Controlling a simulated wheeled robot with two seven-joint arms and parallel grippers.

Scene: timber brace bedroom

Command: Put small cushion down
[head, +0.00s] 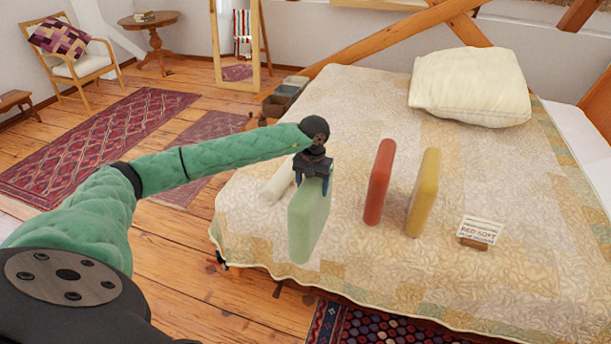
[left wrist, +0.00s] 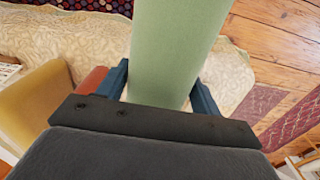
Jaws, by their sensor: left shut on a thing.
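The small cushions are thin upright slabs. My left gripper (head: 313,178) is shut on a pale green cushion (head: 309,222) by its top edge. The cushion hangs upright near the left edge of the bed; I cannot tell whether its bottom touches the bedspread. In the left wrist view the green cushion (left wrist: 175,45) runs between the two blue fingers (left wrist: 165,88). A red cushion (head: 379,182) and a yellow cushion (head: 423,192) stand upright on the bed to its right. A cream cushion or roll (head: 277,182) lies on the bed behind the green one, partly hidden. My right gripper is not in view.
The quilted bed (head: 375,285) fills the right side. A small sign reading "RED SOFT" (head: 481,231) stands right of the yellow cushion. A large cream pillow (head: 470,88) lies at the back. Bare quilt lies behind the red cushion and in front of the cushions.

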